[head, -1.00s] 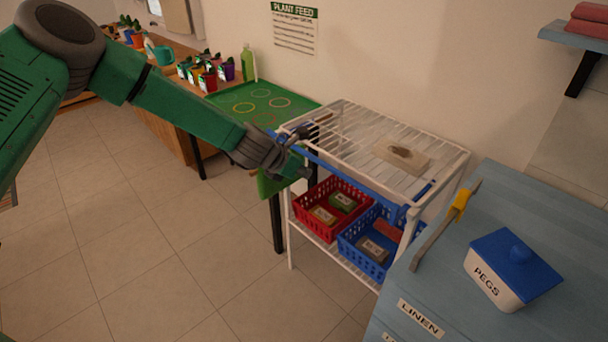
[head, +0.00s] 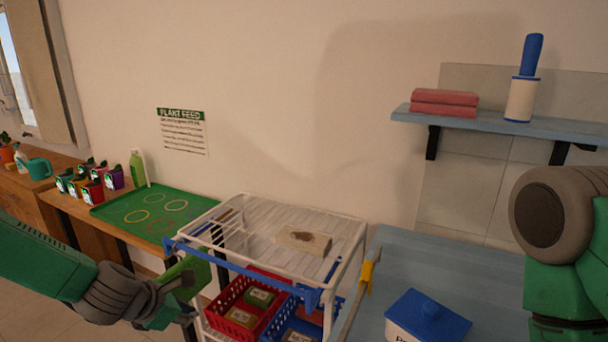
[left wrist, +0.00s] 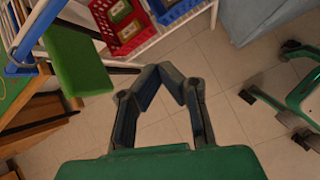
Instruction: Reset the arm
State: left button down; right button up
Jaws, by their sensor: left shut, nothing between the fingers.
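My left gripper (head: 184,280) is grey, at the end of the green arm, low on the left in the head view, in front of the near left corner of the white wire cart (head: 352,250). In the left wrist view the two fingers (left wrist: 160,74) meet at their tips with nothing between them, above the tiled floor. A green piece (left wrist: 80,60) hangs beside the gripper at the cart's left end. Part of my right arm shows at the right edge of the head view; its gripper is not in view.
The cart has a blue front rail, a sponge-like block (head: 303,241) on top, and a red basket (head: 235,316) and a blue basket below. A green tray (head: 115,208) with rings lies left. A blue-topped cabinet (head: 400,262) with a lidded pegs box (head: 428,316) stands right.

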pick_arm(q)
jog(key=s+d+f+m+g+y+b, duration=0.1)
jog(key=s+d+f+m+g+b, duration=0.1)
jog(key=s+f+m, duration=0.75)
jog(key=s+a+f+m+g+y+b, duration=0.1)
jog(key=s+f+m+g, duration=0.1)
jog(key=s+f+m, duration=0.3)
jog(key=s+a+f+m+g+y+b, duration=0.1)
jog(key=s+f+m, duration=0.4)
jog(key=s+m, duration=0.7)
jog(key=s+a+g+b, duration=0.1)
jog(key=s, duration=0.5)
jog(key=shift+s+a+f+m, duration=0.25)
jog(key=shift+f+m, duration=0.1)
jog(key=shift+f, duration=0.05)
